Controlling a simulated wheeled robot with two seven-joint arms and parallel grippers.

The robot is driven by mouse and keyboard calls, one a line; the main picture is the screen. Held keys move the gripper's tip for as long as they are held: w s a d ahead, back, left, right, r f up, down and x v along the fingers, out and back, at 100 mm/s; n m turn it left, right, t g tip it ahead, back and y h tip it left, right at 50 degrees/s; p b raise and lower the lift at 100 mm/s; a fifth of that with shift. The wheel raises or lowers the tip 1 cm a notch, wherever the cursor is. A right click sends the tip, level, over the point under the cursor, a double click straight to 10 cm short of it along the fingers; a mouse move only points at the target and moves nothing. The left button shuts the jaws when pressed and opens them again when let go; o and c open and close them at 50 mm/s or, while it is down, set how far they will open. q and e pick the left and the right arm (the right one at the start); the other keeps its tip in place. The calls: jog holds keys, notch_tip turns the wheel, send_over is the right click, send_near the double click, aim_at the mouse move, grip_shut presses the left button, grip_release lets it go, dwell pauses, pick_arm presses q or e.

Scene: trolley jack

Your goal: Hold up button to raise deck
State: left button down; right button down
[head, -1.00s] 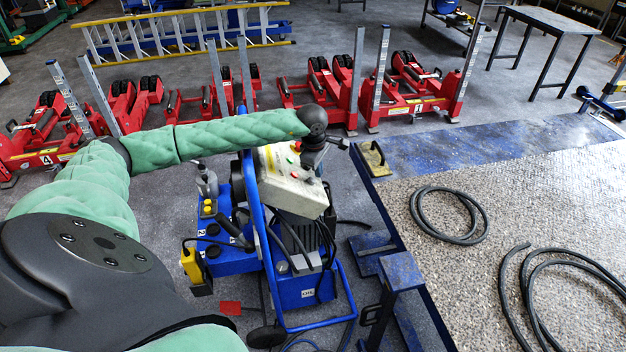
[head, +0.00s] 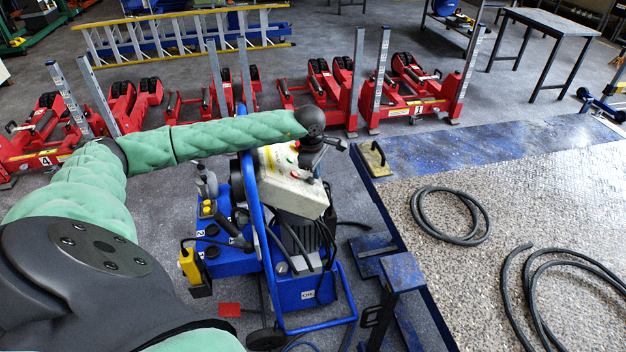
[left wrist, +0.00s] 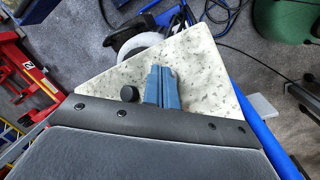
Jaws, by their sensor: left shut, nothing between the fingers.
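The cream speckled control box (head: 294,190) sits on top of the blue wheeled power unit (head: 305,289) in the head view. A red button (head: 296,177) shows on its face. My left gripper (head: 309,172) is over the box's upper right part, and my wrist hides some of the face. In the left wrist view, the left gripper (left wrist: 163,88) has its fingers together and empty over the control box (left wrist: 208,68), beside a round black knob (left wrist: 129,93). I cannot tell whether the fingertips touch a button. The deck (head: 540,195) is the speckled platform at right. My right gripper is out of view.
A blue post (head: 402,272) stands between the power unit and the deck. Hose coils (head: 450,232) lie on the deck. Red wheeled lifting columns (head: 330,80) line the back, with a yellow ladder (head: 180,30) behind. A dark table (head: 545,25) stands at back right.

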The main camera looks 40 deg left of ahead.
pick_arm(q)
jog(key=shift+s+a+f+b, duration=0.2)
jog(key=shift+s+f+b, duration=0.05)
jog(key=shift+f+b, duration=0.2)
dwell(1.3)
jog(key=shift+w+r, duration=0.1)
jog(key=shift+r, duration=0.05)
jog(key=shift+w+d+r, duration=0.4)
jog(key=shift+r, duration=0.25)
jog(key=shift+w+d+r, duration=0.35)
jog(key=shift+w+r, duration=0.05)
jog(key=shift+r, duration=0.25)
jog(key=shift+w+d+r, duration=0.3)
jog(key=shift+w+r, duration=0.05)
jog(key=shift+r, duration=0.35)
jog(key=shift+w+d+r, duration=0.35)
jog(key=shift+w+r, duration=0.05)
jog(key=shift+r, duration=0.25)
